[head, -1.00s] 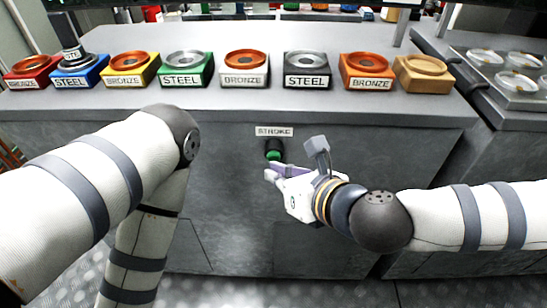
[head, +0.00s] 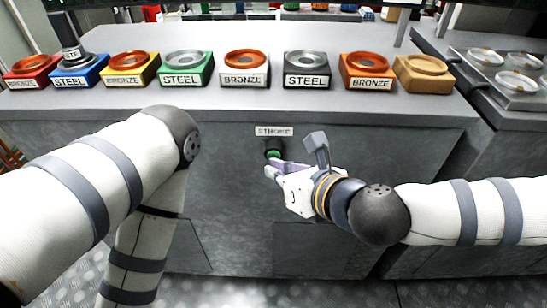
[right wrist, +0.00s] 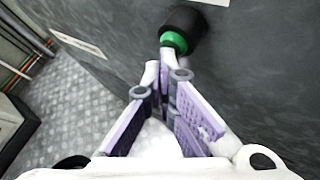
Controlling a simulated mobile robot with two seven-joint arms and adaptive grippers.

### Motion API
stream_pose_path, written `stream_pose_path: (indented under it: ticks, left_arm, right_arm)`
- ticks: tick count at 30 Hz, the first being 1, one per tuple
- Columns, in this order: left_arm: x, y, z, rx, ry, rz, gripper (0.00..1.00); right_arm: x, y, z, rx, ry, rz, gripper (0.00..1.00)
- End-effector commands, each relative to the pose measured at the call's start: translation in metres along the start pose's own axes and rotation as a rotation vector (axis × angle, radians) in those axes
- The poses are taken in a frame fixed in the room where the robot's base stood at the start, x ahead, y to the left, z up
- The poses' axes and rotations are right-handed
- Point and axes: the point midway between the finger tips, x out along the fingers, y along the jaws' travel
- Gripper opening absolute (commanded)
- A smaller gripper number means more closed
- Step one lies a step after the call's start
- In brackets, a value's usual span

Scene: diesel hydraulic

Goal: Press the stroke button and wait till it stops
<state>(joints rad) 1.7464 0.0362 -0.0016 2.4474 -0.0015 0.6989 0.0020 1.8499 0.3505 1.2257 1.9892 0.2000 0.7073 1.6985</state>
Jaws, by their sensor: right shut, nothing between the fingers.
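The stroke button (head: 273,154) is a green cap in a black round housing on the front of the grey cabinet. A white STROKE label (head: 274,131) is above it. The button also shows in the right wrist view (right wrist: 174,41). My right gripper (head: 271,168) is shut and empty, its fingertips at the lower edge of the green cap. In the right wrist view its fingertips (right wrist: 160,66) overlap the cap's lower edge; I cannot tell whether they press it. My left arm is in view, but its gripper is not.
Coloured blocks with STEEL and BRONZE labels and round rings stand in a row on the cabinet top (head: 215,108). A metal tray (head: 512,96) with round dishes is at the right. The cabinet front around the button is clear.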

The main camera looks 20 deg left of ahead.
Motion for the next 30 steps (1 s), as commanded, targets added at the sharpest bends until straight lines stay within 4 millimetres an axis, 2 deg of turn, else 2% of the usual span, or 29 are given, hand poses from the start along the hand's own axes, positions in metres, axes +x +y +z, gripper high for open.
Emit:
stream_pose_path:
  ticks: [14,24,30]
  left_arm:
    - [0.0,0.0,0.0,0.0,0.001,0.0,0.49]
    - [-0.007,0.0,-0.003,0.0,0.017,0.001,0.49]
    - [-0.007,0.0,-0.003,0.0,0.017,0.001,0.49]
  right_arm:
    - [0.0,-0.001,0.001,-0.001,-0.001,-0.001,0.0]
    - [-0.012,0.009,-0.007,-0.001,-0.001,0.0,0.0]
    - [-0.013,0.009,-0.009,0.0,-0.001,0.0,0.0]
